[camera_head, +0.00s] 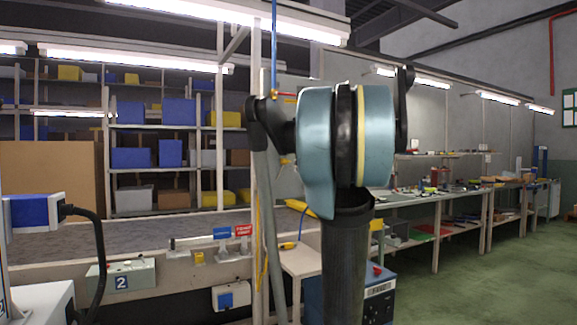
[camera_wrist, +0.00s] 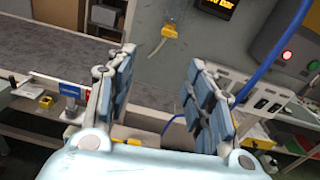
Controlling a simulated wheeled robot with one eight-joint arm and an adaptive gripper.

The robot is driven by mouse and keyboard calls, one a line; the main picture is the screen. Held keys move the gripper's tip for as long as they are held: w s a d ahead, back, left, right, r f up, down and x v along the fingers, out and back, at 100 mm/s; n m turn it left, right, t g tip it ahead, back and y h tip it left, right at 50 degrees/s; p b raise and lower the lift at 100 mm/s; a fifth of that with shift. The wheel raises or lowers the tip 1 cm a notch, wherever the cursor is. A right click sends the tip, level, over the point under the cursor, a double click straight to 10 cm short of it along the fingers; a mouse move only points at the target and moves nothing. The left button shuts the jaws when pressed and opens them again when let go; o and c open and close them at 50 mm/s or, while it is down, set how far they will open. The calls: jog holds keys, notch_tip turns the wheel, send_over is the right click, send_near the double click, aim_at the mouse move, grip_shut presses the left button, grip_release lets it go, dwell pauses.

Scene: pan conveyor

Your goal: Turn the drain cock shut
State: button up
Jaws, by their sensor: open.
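My gripper (camera_wrist: 160,60) shows in the wrist view with its two blue-padded fingers wide apart and nothing between them. A small yellow fitting (camera_wrist: 170,31) with a pale tube hanging below it is on the grey panel beyond the fingertips. It looks like the drain cock, but its handle position is too small to tell. The gripper is apart from it. In the head view my arm covers the middle, and a small yellow piece (camera_head: 285,162) shows beside the post; I cannot tell whether it is the same fitting.
A grey conveyor belt (camera_head: 190,232) runs along the left. A blue hose (camera_wrist: 275,48) crosses the right of the wrist view, near a grey box with a lit red lamp (camera_wrist: 287,55). A long workbench (camera_head: 455,193) stands right; green floor (camera_head: 480,280) is clear before it.

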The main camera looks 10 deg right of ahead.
jog(key=w+a, duration=0.2)
jog(key=w, duration=0.6)
jog(key=w+a+r+m, duration=0.1)
jog(key=w+a, duration=0.1)
jog(key=w, duration=0.7)
jog(key=shift+a, duration=0.15)
jog(key=shift+w, duration=0.1)
jog(key=c, duration=1.1)
